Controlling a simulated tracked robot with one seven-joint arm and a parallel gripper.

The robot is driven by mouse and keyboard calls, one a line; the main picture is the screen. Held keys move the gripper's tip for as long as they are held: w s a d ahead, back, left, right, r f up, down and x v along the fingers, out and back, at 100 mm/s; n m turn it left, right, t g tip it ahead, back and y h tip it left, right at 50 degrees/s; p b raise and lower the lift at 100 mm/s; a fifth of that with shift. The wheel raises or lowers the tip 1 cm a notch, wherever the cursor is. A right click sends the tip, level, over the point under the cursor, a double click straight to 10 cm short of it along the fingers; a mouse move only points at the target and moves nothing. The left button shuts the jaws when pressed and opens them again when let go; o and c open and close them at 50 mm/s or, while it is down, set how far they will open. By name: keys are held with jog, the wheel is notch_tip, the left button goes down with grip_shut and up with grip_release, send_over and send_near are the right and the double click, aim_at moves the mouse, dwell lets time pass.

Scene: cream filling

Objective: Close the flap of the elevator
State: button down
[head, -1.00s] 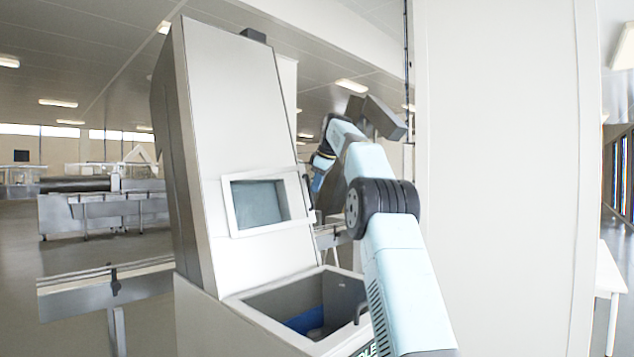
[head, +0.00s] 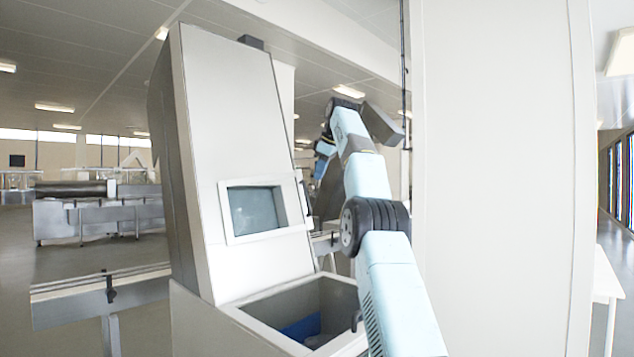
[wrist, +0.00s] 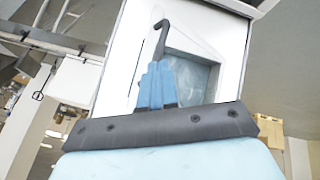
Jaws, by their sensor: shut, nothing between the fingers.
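The elevator (head: 235,110) is a tall grey-white cabinet left of my arm in the head view. A framed window panel (head: 230,236), seemingly the flap, is on its sloping front; I cannot tell whether it sits flush. My gripper (head: 322,165) is at the panel's right, partly hidden behind my arm. In the wrist view the white panel frame (wrist: 240,60) and its glass lie beyond the blue fingers (wrist: 155,90), which are together with nothing seen between them. A dark hooked piece (wrist: 160,38) rises past their tips in front of the frame; contact is unclear.
An open hopper (head: 243,318) with a dark handle (head: 356,320) is at the elevator's foot, with something blue inside. A large white column (head: 495,180) stands close to the right of my arm. A metal rail (head: 75,295) runs at the left.

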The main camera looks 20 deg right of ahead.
aim_at(308, 198)
jog(key=s+m+t, duration=0.3)
jog(key=s+m, duration=0.2)
jog(key=m, duration=0.8)
jog(key=s+m+t, duration=0.3)
jog(key=s+m, duration=0.1)
jog(key=m, duration=0.9)
jog(key=x, duration=1.3)
jog(key=shift+s+d+f, duration=0.1)
jog(key=shift+w+f, duration=0.15)
jog(key=shift+w, duration=0.3)
